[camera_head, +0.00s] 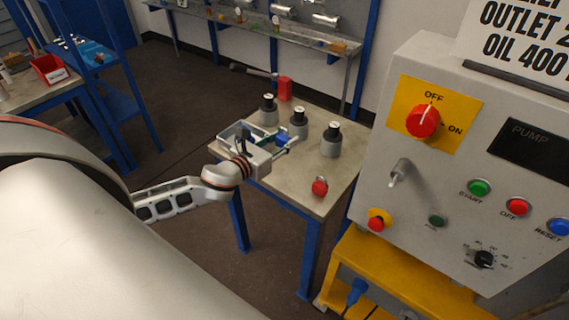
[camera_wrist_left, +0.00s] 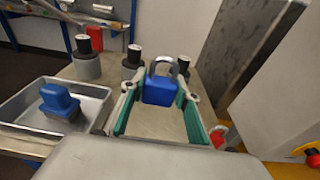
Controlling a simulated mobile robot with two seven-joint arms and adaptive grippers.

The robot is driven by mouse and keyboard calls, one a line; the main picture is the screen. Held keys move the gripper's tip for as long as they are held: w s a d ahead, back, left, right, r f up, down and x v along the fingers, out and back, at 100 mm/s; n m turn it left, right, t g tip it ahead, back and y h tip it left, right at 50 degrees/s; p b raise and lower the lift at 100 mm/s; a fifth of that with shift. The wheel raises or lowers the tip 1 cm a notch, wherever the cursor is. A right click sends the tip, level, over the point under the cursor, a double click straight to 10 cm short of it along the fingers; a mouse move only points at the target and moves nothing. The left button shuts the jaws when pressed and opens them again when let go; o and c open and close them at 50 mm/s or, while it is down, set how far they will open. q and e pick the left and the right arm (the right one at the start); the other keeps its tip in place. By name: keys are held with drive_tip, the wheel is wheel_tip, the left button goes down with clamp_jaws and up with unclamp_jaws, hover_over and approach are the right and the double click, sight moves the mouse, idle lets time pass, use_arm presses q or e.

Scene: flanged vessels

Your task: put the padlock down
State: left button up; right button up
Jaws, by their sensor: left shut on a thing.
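A blue padlock (camera_wrist_left: 160,90) with a grey shackle is between the tips of my left gripper (camera_wrist_left: 158,95), which is shut on it. In the head view the gripper (camera_head: 281,146) is over the table, and the blue padlock (camera_head: 283,138) shows only in part beside its fingers. The shackle points up in the wrist view. I cannot tell whether the padlock touches the table. A red padlock (camera_head: 319,187) is near the table's front corner; part of it shows in the wrist view (camera_wrist_left: 218,136). My right gripper is not in view.
The worktable (camera_head: 290,178) has three grey vessels with black tops (camera_head: 268,110), (camera_head: 299,124), (camera_head: 332,141) behind the gripper. A metal tray (camera_wrist_left: 98,92) holding a blue object (camera_wrist_left: 60,101) is left of it. A red block (camera_head: 285,88) stands behind. The pump panel (camera_head: 450,150) rises on the right.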

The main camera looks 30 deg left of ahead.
use_arm(q)
drive_tip(key=b, duration=0.1)
hover_over(284, 172)
wheel_tip(284, 172, down, 4)
drive_tip(key=shift+a+f, duration=0.1)
drive_tip(key=shift+f, duration=0.1)
wheel_tip(284, 172, down, 2)
drive_tip(key=shift+f+b, duration=0.1)
drive_tip(key=shift+b, duration=0.35)
wheel_tip(284, 172, down, 4)
drive_tip(key=shift+r+b, duration=0.2)
drive_tip(key=shift+b, duration=0.55)
drive_tip(key=shift+f, duration=0.3)
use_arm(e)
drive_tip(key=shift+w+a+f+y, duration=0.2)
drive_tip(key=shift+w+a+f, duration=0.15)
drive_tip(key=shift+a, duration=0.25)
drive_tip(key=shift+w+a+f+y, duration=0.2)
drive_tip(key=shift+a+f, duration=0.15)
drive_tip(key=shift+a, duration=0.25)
use_arm(q)
drive_tip(key=shift+f, duration=0.2)
drive_tip(key=o, duration=1.2)
drive_tip(key=shift+r, duration=0.15)
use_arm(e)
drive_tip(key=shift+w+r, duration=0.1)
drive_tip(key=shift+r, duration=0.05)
